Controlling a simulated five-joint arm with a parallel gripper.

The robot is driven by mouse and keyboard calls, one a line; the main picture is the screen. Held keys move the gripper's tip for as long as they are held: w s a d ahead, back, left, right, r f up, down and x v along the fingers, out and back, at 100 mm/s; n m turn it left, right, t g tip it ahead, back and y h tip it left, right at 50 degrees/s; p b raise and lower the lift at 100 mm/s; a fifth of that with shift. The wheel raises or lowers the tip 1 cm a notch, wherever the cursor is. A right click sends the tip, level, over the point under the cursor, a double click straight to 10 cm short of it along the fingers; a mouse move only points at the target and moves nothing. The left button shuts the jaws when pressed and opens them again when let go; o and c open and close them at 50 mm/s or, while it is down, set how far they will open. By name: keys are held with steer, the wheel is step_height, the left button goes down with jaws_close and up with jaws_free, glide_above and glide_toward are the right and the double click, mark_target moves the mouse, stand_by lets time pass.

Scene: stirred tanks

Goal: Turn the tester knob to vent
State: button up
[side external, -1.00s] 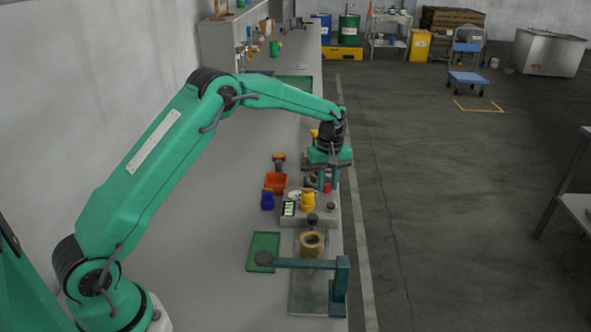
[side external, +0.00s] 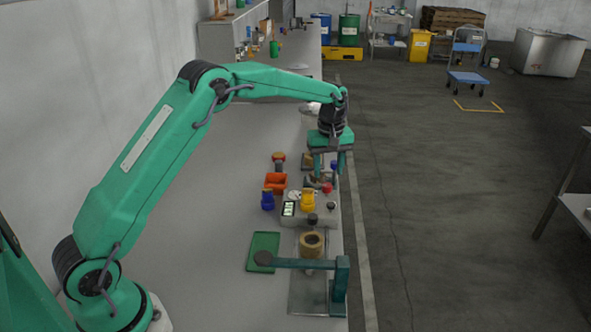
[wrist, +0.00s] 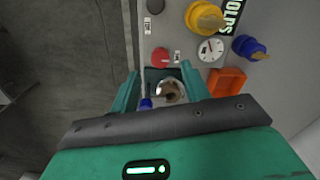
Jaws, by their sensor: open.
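The grey tester box (side external: 299,222) stands near the bench's right edge, with a lit display (side external: 288,208) and a yellow-topped part (side external: 307,201) on it. A red knob (side external: 327,188) and a black knob (side external: 331,206) sit at its right; the red knob also shows in the wrist view (wrist: 160,57), beside a small white label. The labels are too small to read. My gripper (side external: 330,172) is open, pointing down just beyond the red knob. In the wrist view my fingers (wrist: 160,84) straddle a round metallic part (wrist: 169,92), apart from the red knob.
A dial gauge (wrist: 211,49) sits on the tester. An orange bin (side external: 275,182) and a blue-capped part (side external: 267,200) stand to its left. Nearer are a green tray (side external: 264,247) and a teal arm stand (side external: 341,285) with a tan ring (side external: 312,243). The bench's left side is clear.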

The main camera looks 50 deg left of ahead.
mark_target(326, 186)
steer(key=shift+r, duration=1.6)
steer(key=shift+r, duration=0.1)
steer(key=s+d+r+m+t, duration=0.25)
steer(key=s+r+m, duration=0.35)
steer(key=s+r, duration=0.95)
steer(key=s+f+m+t, duration=0.1)
steer(key=s+f+m, duration=0.1)
steer(key=s, duration=0.8)
steer(key=s+d+f+m+t, duration=0.1)
steer(key=s+f+m+t, duration=0.1)
steer(key=s, duration=0.8)
steer(key=shift+s+d+f+m, duration=0.15)
steer(key=shift+s+f+m, duration=0.3)
steer(key=shift+m, duration=0.65)
